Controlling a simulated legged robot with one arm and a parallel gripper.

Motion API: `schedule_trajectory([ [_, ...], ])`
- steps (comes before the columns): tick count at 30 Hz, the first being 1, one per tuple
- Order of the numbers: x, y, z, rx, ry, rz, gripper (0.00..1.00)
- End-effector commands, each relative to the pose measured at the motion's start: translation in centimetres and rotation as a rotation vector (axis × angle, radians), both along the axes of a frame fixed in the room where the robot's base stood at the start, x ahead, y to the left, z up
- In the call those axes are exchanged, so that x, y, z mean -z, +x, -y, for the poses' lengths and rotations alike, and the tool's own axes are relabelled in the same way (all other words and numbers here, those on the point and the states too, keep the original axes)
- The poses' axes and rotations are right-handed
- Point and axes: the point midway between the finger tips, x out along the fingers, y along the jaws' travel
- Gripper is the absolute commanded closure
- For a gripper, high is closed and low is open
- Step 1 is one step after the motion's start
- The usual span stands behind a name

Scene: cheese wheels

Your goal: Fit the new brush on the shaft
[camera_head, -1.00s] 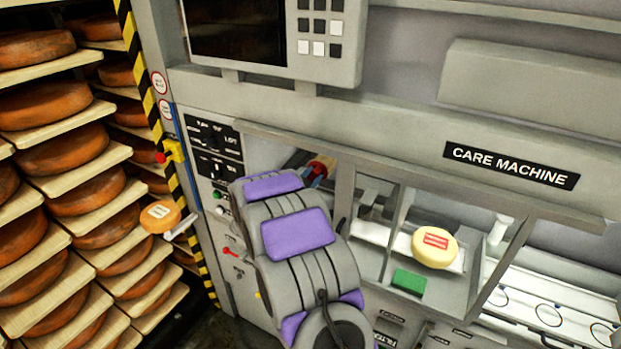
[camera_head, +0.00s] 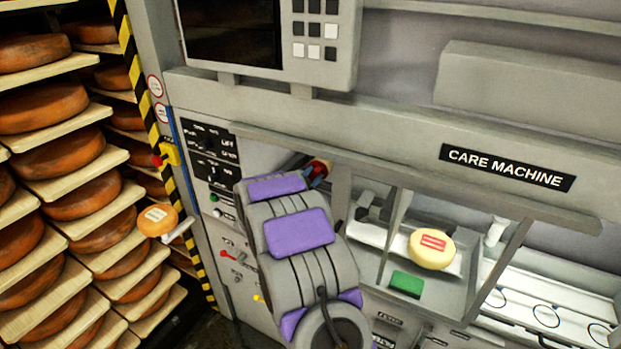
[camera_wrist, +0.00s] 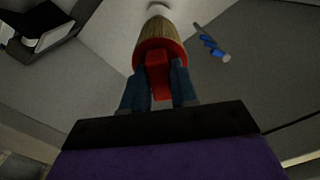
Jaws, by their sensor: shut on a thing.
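My gripper (camera_wrist: 158,92) is shut on the red handle of the new brush (camera_wrist: 160,40) in the wrist view. The brush has a red collar and a pale tan bristle body that points away from my fingers. Its far end meets or overlaps a pale rounded piece (camera_wrist: 158,8), possibly the shaft; I cannot tell whether they touch. In the head view the brush's red end (camera_head: 320,168) shows inside the machine's left bay, just beyond my arm.
The care machine (camera_head: 400,110) has a frame and posts close around my arm. A yellow cheese wheel (camera_head: 433,249) and a green block (camera_head: 406,284) sit to the right. A blue-handled item (camera_wrist: 211,46) shows in the wrist view. Cheese shelves (camera_head: 60,180) stand at left.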

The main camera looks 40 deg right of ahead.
Motion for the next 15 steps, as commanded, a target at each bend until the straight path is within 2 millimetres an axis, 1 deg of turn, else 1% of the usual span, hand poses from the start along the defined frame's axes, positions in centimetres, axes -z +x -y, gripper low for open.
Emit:
schedule_trajectory([
  [15, -0.1, -0.5, -1.2, 0.000, -0.002, 0.001, 1.00],
])
